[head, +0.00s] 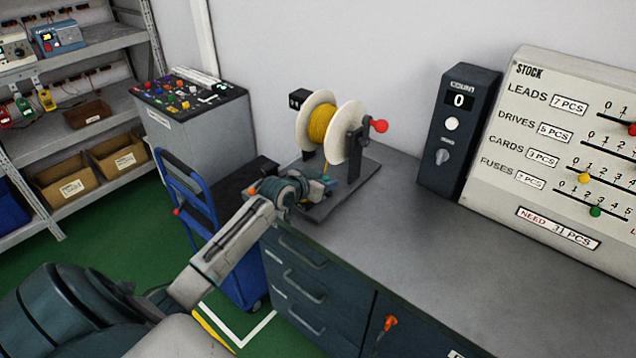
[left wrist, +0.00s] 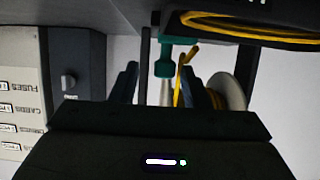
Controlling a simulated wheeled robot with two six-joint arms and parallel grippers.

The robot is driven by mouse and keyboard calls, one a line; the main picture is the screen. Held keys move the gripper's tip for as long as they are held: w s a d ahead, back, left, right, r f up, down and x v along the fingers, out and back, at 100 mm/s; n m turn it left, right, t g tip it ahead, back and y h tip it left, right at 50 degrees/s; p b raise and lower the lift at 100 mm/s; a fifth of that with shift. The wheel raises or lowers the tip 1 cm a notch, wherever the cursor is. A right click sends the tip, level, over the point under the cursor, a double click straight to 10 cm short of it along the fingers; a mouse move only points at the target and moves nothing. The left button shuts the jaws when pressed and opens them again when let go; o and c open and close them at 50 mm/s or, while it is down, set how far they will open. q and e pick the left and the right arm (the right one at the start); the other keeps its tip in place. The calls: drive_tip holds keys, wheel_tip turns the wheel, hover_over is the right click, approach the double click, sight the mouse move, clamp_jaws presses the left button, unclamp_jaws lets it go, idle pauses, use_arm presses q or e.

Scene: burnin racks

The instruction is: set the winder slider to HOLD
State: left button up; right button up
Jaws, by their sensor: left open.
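The winder stands at the back left of the bench, with a white-flanged spool (head: 317,126) of yellow wire on a grey base plate (head: 343,190). My left gripper (head: 318,186) is low at the front of the winder, beside the plate. In the left wrist view its two dark fingers (left wrist: 161,86) are apart. A teal piece on a short stem (left wrist: 163,62) shows between and beyond the fingertips, apart from them as far as I can tell. It may be the winder slider. A yellow strand (left wrist: 183,78) runs close by the finger on the right. No HOLD mark is readable. My right gripper is not in view.
A red crank knob (head: 379,126) sticks out from the winder's right side. A dark counter box (head: 458,130) reading 0 and a white stock board (head: 560,150) stand farther right. The bench top (head: 420,230) between is clear. A blue cart (head: 205,225) stands left of the bench.

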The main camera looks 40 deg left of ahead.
use_arm(q)
drive_tip(key=shift+s+a, duration=0.1)
drive_tip(key=shift+s, duration=0.35)
drive_tip(key=b+v, duration=0.2)
drive_tip(key=v, duration=0.7)
drive_tip(key=shift+s+d+r, duration=0.25)
drive_tip(key=shift+r, duration=0.05)
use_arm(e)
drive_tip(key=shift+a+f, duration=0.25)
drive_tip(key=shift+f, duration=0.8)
use_arm(q)
drive_tip(key=shift+f, duration=0.1)
